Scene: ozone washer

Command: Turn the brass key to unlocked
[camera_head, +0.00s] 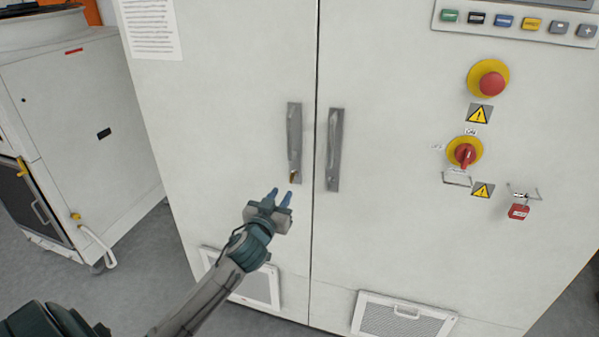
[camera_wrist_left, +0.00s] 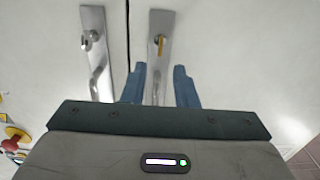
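The brass key (camera_head: 293,176) sits at the lower end of the left metal handle plate (camera_head: 294,130) on the white cabinet. In the left wrist view the key (camera_wrist_left: 161,43) stands out from the plate (camera_wrist_left: 162,18), beyond the fingertips. My left gripper (camera_head: 279,195) is just below and left of the key in the head view, apart from it. Its two blue fingers are spread and empty, and they also show in the left wrist view (camera_wrist_left: 160,70). The key's exact turn angle is too small to tell. My right gripper is not in view.
A second handle plate (camera_head: 334,150) is beside the door seam. A red rotary switch (camera_head: 464,154), a red emergency button (camera_head: 491,83) and a red padlock (camera_head: 518,211) are on the right door. A grey-white machine (camera_head: 80,130) stands at left. The door around the key is clear.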

